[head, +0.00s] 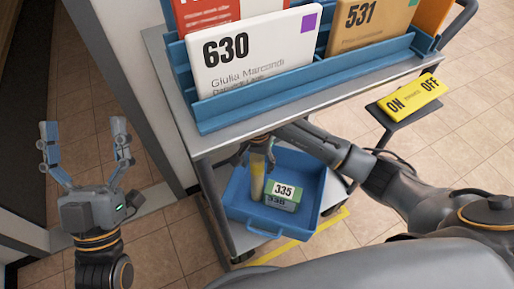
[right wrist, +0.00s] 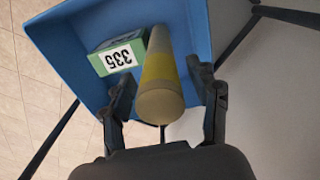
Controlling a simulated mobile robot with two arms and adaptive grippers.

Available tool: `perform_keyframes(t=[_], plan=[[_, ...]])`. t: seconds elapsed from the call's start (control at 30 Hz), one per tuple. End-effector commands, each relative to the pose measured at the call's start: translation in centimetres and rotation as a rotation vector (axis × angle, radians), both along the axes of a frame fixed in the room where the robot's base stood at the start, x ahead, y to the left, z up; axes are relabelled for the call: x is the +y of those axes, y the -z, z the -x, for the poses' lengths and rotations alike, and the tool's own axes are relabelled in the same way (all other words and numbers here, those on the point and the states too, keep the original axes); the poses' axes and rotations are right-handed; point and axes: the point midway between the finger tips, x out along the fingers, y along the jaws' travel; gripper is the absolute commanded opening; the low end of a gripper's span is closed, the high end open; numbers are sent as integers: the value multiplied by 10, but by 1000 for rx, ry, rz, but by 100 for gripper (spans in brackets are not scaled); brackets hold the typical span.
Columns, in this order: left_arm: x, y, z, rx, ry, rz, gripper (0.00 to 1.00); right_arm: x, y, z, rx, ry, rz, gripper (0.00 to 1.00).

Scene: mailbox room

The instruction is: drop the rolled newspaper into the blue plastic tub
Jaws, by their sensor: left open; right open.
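The rolled newspaper (head: 257,178), pale with a yellow band, stands steeply in the blue plastic tub (head: 309,214) on the cart's lower shelf. In the right wrist view the newspaper (right wrist: 159,72) points end-on toward the camera, with the tub (right wrist: 75,35) beyond it. My right gripper (head: 258,147) is above the tub at the newspaper's upper end, partly hidden by the cart top. The right wrist view shows its open fingers (right wrist: 163,95) on either side of the newspaper, with gaps on both sides. My left gripper (head: 84,150) is open and empty, left of the cart.
A green box labelled 335 (head: 283,194) lies in the tub beside the newspaper. The cart's upper tray (head: 300,84) overhangs the tub and holds upright cards marked 630 and 531. A yellow ON/OFF panel (head: 412,95) is at the right. A wall corner stands left of the cart.

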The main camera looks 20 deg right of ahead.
Motion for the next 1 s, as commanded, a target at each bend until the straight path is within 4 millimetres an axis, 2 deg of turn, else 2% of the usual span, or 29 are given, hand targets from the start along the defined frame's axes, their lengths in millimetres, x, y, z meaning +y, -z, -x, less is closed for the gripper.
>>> perform_keyframes(t=[0.03,0.2,0.5,0.7,1.0], plan=[[-1,4,-7,53,-4,-17,87,-1,-12,-2,-5,0,3,61],[-2,31,-26,233,-12,-69,87,-1,-35,-2,-5,1,1,61],[0,68,-39,437,-25,-126,87,-1,-61,-1,-2,1,1,61],[0,74,-41,470,-26,-135,87,-1,-65,-1,-2,1,1,61],[0,74,-41,468,-26,-135,87,-1,-64,-1,-2,1,1,61]])
